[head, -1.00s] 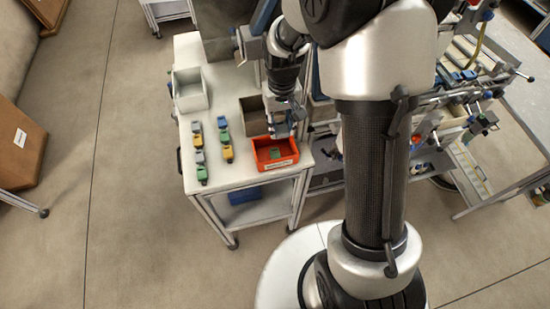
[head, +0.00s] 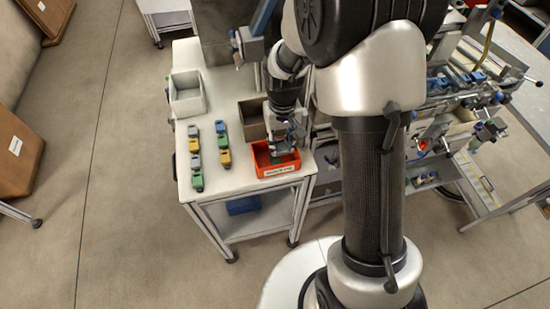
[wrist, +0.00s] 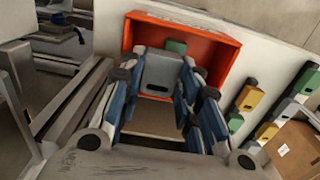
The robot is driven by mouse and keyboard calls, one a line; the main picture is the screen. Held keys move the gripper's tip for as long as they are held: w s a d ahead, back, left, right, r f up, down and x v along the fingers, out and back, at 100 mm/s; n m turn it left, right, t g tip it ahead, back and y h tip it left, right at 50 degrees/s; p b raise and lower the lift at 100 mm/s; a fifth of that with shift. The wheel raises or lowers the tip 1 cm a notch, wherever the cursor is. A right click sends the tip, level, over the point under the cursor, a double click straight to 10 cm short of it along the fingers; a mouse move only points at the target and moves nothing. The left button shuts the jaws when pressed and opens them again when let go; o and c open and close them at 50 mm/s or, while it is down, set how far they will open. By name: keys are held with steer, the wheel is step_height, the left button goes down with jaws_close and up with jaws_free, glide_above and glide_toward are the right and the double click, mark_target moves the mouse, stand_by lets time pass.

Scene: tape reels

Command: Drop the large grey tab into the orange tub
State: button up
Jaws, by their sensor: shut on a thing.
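My gripper (head: 281,147) is over the orange tub (head: 281,172), with its lower part overlapping the opening. In the wrist view my gripper (wrist: 158,62) is shut on the large grey tab (wrist: 159,72), which sits between the two fingers. The orange tub (wrist: 222,38) lies behind the held tab. A green tab (wrist: 175,46) shows inside the tub, partly hidden by the grey tab. I cannot tell how high the grey tab is above the tub floor.
Two rows of coloured tabs (head: 195,160) stand on the white table (head: 235,183), left of the tub. A pale bin (head: 187,105) stands at the back left. A grey-brown bin (head: 252,128) stands right behind the tub. Machinery (head: 460,85) fills the right side.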

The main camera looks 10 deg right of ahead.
steer(key=o, duration=0.8)
steer(key=shift+r, duration=6.05)
